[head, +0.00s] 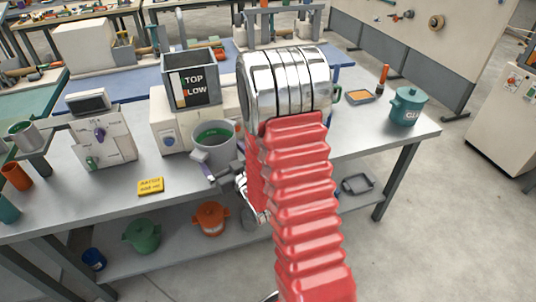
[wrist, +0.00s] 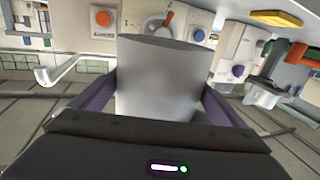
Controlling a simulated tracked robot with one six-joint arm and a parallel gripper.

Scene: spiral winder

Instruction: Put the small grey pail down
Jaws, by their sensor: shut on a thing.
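The small grey pail (head: 213,152) has a green inside and is at the front of the grey workbench (head: 205,188), in front of the machine marked "TOP" and "LOW" (head: 172,125). My gripper (head: 222,170) is shut on the pail from the near side. In the wrist view, the grey pail (wrist: 158,85) fills the middle between my gripper's (wrist: 160,108) two purple fingers. The head view does not show clearly whether its base touches the bench. My red arm hides the bench to the right of it.
A yellow sign block (head: 150,186) lies left of the pail near the front edge. A white control box (head: 103,140) stands farther left. A teal canister (head: 407,106) is at the right end. Green (head: 141,236) and orange (head: 210,218) pots are on the lower shelf.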

